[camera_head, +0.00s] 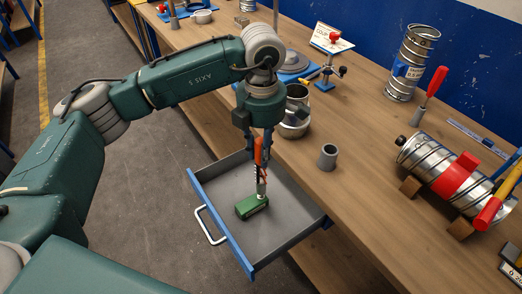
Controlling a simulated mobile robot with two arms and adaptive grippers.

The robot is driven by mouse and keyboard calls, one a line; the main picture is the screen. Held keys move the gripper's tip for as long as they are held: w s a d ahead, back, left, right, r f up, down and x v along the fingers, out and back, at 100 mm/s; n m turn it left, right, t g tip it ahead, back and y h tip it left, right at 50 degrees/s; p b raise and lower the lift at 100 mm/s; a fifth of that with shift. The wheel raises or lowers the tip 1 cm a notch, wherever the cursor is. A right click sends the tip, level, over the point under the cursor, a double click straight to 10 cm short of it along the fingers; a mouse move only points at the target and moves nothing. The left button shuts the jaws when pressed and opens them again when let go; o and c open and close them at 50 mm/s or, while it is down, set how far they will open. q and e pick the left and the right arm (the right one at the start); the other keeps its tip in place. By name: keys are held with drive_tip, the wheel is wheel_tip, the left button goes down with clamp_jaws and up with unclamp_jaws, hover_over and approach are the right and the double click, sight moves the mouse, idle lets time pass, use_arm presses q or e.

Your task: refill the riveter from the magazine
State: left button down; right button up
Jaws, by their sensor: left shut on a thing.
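My left gripper (258,137) points down over the open drawer, shut on the upper part of an upright orange and dark tool (260,165), which looks like the riveter. A green block (251,206) is at the tool's lower end, just above or on the drawer floor; I cannot tell if they are one piece or whether it touches the floor. I cannot make out a magazine for certain. My right gripper is not in view.
The grey drawer (290,228) with a blue front stands pulled out from the wooden workbench (355,190).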

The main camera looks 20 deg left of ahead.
use_arm(q)
drive_tip(key=shift+s+f, duration=0.15)
drive_tip(key=shift+f, duration=0.05)
